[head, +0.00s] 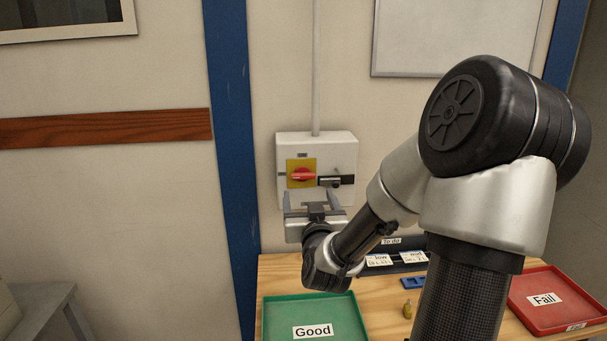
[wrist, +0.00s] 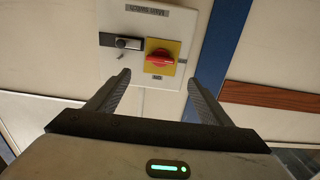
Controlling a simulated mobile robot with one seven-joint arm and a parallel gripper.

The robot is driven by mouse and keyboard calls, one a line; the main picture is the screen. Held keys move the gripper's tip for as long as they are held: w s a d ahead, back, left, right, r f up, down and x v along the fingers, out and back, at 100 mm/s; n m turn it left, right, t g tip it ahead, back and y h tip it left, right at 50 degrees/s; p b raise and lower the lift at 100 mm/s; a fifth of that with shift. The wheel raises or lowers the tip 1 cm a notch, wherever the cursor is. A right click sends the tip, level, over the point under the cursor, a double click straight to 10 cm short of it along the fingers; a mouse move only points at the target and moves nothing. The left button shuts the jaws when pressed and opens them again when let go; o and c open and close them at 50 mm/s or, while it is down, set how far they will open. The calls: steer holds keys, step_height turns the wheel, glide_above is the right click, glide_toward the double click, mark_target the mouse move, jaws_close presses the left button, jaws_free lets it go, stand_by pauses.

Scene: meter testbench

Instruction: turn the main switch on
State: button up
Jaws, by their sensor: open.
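The main switch is a red rotary knob (head: 303,174) on a yellow plate (head: 293,183), on the front of a white wall box (head: 342,146). Its handle looks roughly horizontal. In the wrist view, which shows the box upside down, the red knob (wrist: 158,62) is seen between and beyond the fingertips. A black bar with a metal piece (head: 337,181) sits beside the knob, at its right in the head view. My gripper (head: 311,199) is open and empty, in front of the lower part of the box, below the knob. The fingers (wrist: 159,78) do not appear to touch the knob.
Below is a wooden table (head: 383,316) with a green "Good" tray (head: 280,312), a red "Fail" tray (head: 540,287), a "To do" rack with meters (head: 379,260), a blue item (head: 412,282) and a small yellowish object (head: 407,309). A blue post (head: 233,130) stands left of the box.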

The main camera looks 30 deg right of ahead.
mark_target(304, 177)
steer(key=p+x, duration=0.1)
steer(key=x, duration=1.1)
steer(key=shift+w+d+f, duration=0.1)
steer(key=shift+w+d, duration=0.05)
steer(key=shift+w, duration=0.1)
steer(key=c, duration=1)
steer(key=shift+c, duration=0.2)
